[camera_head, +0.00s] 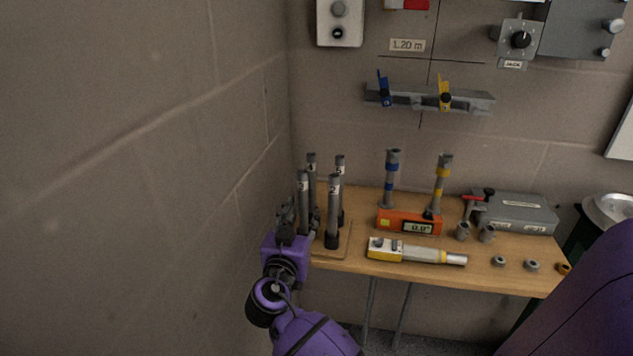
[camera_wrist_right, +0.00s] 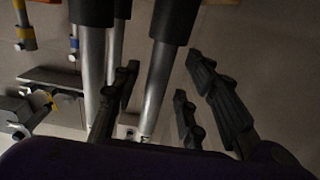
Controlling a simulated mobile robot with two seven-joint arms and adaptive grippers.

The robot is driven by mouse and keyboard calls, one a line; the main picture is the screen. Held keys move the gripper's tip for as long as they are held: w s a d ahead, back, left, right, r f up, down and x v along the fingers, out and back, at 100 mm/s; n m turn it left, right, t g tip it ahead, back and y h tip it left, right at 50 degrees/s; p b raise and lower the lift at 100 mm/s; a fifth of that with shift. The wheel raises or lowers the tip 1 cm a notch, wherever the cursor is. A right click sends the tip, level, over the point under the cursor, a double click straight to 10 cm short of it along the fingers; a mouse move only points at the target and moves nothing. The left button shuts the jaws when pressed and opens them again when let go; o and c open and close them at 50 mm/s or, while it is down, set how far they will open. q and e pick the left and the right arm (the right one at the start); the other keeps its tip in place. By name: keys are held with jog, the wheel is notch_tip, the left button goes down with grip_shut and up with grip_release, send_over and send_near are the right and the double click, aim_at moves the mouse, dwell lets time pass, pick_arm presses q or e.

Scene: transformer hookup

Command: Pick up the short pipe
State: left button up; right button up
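Several grey pipes with number labels stand upright in dark sockets on a wooden base (camera_head: 337,252) at the table's left end. Pipe 3 (camera_head: 303,187), pipe 2 (camera_head: 334,205) and pipe 5 (camera_head: 341,190) show; I cannot tell which one is the short pipe. My right gripper (camera_head: 299,214) is low beside pipe 3, at the left of the group. In the right wrist view it (camera_wrist_right: 155,100) is open, with a pipe (camera_wrist_right: 154,88) between its fingers and gaps on both sides. More pipes (camera_wrist_right: 91,70) stand outside the fingers. My left gripper is not in view.
A blue-banded pipe (camera_head: 390,175) and a yellow-banded pipe (camera_head: 441,180) stand near an orange level (camera_head: 395,222). A yellow-and-grey tool (camera_head: 420,253) lies in front; a grey case (camera_head: 520,211) is at the right. The block wall (camera_head: 120,150) is close on the left.

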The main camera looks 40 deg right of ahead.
aim_at(310, 194)
jog(key=shift+w+d+r, duration=0.25)
jog(key=shift+w+r, duration=0.05)
jog(key=shift+d+r, duration=0.15)
jog(key=shift+r, duration=0.1)
jog(key=shift+w+d+r, duration=0.1)
jog(key=shift+d+r, duration=0.05)
jog(key=shift+d, duration=0.1)
jog(key=p+x, duration=0.1)
jog(key=x, duration=0.4)
jog(key=shift+p, duration=0.3)
jog(key=shift+w+d, duration=0.15)
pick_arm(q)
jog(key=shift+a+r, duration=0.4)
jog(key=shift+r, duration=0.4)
pick_arm(e)
jog(key=shift+c, duration=0.2)
grip_shut()
